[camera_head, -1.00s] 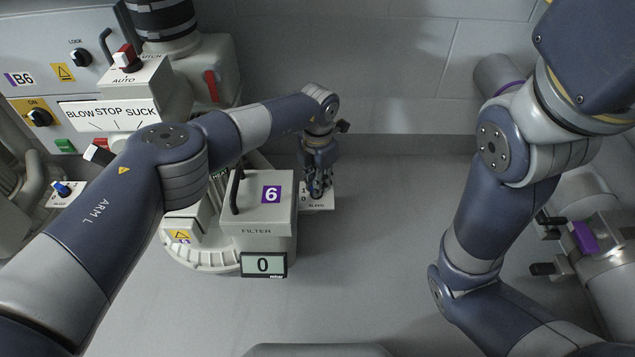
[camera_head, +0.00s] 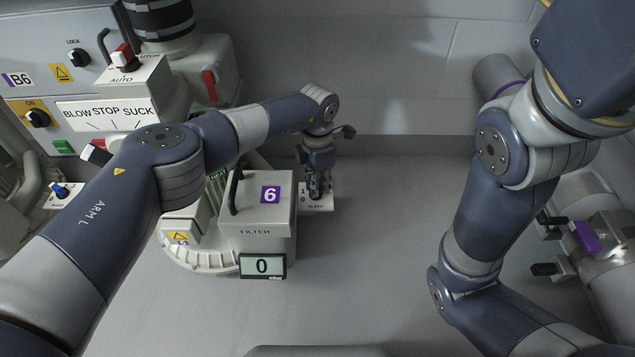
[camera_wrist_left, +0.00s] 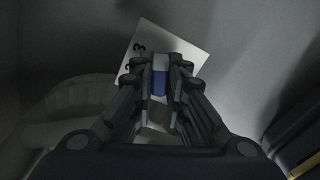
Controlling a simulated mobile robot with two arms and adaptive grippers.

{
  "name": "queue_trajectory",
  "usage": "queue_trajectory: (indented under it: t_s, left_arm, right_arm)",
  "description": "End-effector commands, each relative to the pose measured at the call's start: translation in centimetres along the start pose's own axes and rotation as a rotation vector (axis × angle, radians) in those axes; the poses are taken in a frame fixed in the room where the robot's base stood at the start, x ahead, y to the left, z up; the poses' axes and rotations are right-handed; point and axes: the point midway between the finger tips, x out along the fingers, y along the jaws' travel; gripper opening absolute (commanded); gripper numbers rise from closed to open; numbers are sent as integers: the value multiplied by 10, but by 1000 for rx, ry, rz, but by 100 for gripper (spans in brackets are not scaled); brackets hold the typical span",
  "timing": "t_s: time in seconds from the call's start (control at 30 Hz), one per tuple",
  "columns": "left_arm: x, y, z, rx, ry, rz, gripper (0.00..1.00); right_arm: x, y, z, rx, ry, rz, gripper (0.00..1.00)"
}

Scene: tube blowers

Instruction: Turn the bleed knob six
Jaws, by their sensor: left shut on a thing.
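My left gripper (camera_head: 318,190) reaches down beyond the filter box, onto the white bleed plate (camera_head: 327,203) on its right. In the left wrist view, its two fingers (camera_wrist_left: 160,80) are closed on the blue bleed knob (camera_wrist_left: 160,76), one on each side. The knob stands on the white plate (camera_wrist_left: 182,43), which carries black numerals; a "3" shows near its left corner. The fingers hide part of the knob and its pointer direction cannot be read. The filter box (camera_head: 258,212) bears a purple 6. My right gripper is not in view.
A small display (camera_head: 263,265) reading 0 sits at the filter box's front. Another blue knob (camera_head: 60,190) on a white plate is at the far left. A panel with BLOW STOP SUCK (camera_head: 108,113) stands upper left. Grey floor (camera_head: 390,250) is clear between my arms.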

Motion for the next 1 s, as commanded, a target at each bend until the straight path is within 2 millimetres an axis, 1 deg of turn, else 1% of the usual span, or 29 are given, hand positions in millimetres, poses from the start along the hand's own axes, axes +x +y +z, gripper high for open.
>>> queue_trajectory:
  t_s: [0.07,0.1,0.13,0.17,0.47,0.57,0.67,1.0]
  left_arm:
    - [0,0,0,-1,0,0,0]
    - [0,0,0,-1,0,0,22]
    - [0,0,0,-1,0,0,29]
    - [0,0,0,-1,0,0,33]
    - [0,0,0,-2,0,0,33]
    - [-5,1,0,-1,0,0,33]
    - [-19,1,0,-2,-1,1,33]
    - [-89,1,0,0,-2,2,33]
  right_arm:
    - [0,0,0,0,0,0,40]
    - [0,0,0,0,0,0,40]
    - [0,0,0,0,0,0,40]
    - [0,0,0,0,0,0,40]
    - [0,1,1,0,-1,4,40]
    - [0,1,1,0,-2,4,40]
    - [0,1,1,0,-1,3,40]
    - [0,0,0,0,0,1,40]
